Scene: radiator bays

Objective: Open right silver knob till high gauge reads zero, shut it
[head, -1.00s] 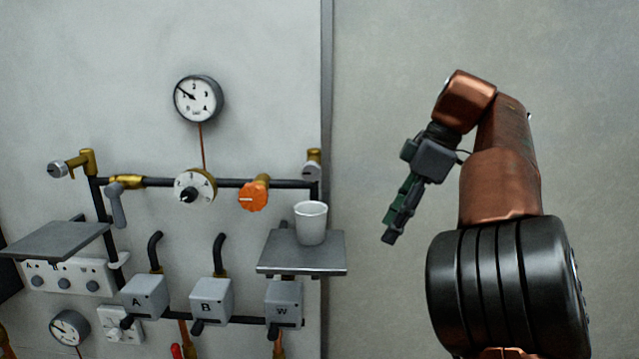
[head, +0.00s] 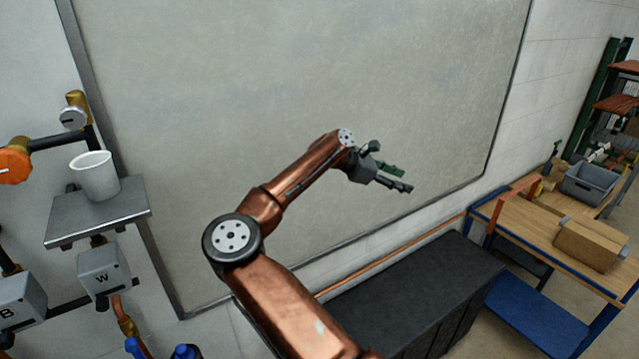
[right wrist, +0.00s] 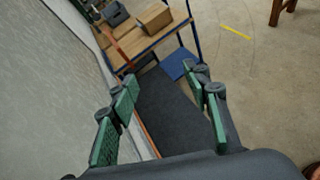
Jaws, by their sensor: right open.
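The right silver knob (head: 73,118) sits on a brass fitting at the upper left of the head view, above the white cup. The high gauge is out of view now. My right gripper (head: 410,179) is open and empty in front of the blank grey panel, well to the right of the knob. In the right wrist view its green-padded fingers (right wrist: 165,105) are spread apart with nothing between them. My left gripper is not in view.
A white cup (head: 95,176) stands on a grey shelf (head: 110,212) under the silver knob. An orange knob (head: 14,165) is at the left edge. A dark low cabinet (head: 420,290) and a blue-framed bench (head: 555,232) with a cardboard box (head: 590,243) stand at right.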

